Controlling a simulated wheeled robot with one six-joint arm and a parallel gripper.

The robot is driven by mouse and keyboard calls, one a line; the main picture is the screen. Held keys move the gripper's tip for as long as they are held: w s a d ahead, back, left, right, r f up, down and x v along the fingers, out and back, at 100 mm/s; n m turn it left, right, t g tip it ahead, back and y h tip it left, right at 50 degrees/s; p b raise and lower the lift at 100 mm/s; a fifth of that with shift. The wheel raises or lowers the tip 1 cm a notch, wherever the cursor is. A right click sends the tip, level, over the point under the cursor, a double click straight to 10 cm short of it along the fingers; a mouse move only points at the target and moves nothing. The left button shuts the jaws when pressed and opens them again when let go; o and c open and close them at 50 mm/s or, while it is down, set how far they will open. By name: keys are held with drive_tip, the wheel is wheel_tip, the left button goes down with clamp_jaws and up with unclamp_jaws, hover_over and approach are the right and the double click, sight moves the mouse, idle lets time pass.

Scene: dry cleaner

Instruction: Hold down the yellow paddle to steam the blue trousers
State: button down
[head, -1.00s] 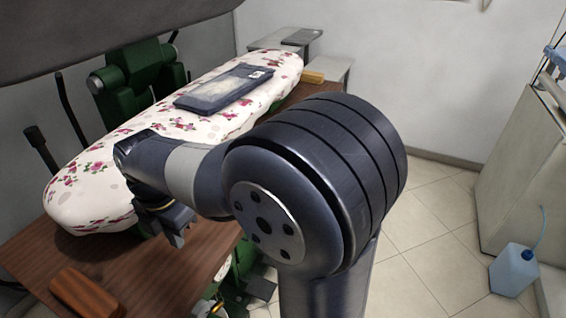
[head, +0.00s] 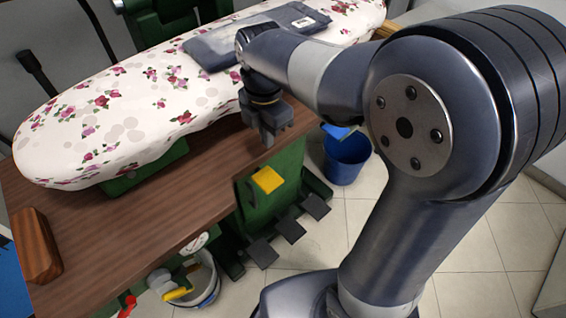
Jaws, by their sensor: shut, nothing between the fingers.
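The yellow paddle (head: 267,180) is a small flat square on the green machine frame, just below the front edge of the brown table. My gripper (head: 268,142) points down with its fingers shut and empty. In the picture it is directly above the paddle, with a visible gap between them; how far apart they are in depth I cannot tell. The blue trousers (head: 213,50) lie folded on the flowered pressing board (head: 100,130). My arm hides part of them.
Several grey foot pedals (head: 290,229) are below the paddle near the floor. A blue bin (head: 347,160) stands behind them. A brown wooden block (head: 36,246) lies on the table (head: 130,222). A bucket (head: 207,280) with a yellow item is below the table edge.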

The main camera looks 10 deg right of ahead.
sight(271, 182)
drive_tip(key=shift+a+f, duration=0.1)
idle(0.3)
wheel_tip(271, 182, down, 14)
drive_tip(key=shift+r+b, duration=0.1)
drive_tip(key=shift+b, duration=1.1)
drive_tip(key=b, duration=0.1)
drive_tip(key=f+t+b, duration=0.1)
drive_tip(key=b, duration=0.1)
drive_tip(key=shift+s+f+y, duration=0.2)
drive_tip(key=shift+f+y, duration=0.1)
drive_tip(key=shift+y, duration=0.1)
drive_tip(key=t+b, duration=0.1)
drive_tip(key=b, duration=0.1)
drive_tip(key=f+t+y+b, duration=0.1)
drive_tip(key=b, duration=0.2)
drive_tip(key=shift+s+d+f, duration=0.2)
drive_tip(key=shift+d+f, duration=0.05)
drive_tip(key=shift+r+p, duration=0.2)
drive_tip(key=shift+p, duration=0.1)
drive_tip(key=shift+r, duration=0.1)
idle(2.1)
drive_tip(key=shift+r+p, duration=0.6)
drive_tip(key=shift+r, duration=0.15)
